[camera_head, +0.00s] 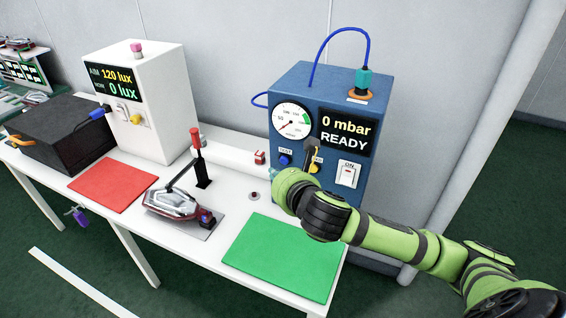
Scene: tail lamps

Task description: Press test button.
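The blue tester box (390,90) stands at the back right of the white table. Its screen (345,130) reads "0 mbar READY", beside a round dial gauge (291,120). The blue button (285,160) under a label that seems to read "TEST" sits below the gauge. A yellow button (316,168) is right of it, partly covered. My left gripper is not in view.
A tail lamp (172,202) sits on a plate by a red-handled clamp (197,145). A green mat (282,258) and red mat (112,186) lie on the table (150,237). A white lux tester (160,85) and black box (62,135) stand left. A white switch (347,174) is right.

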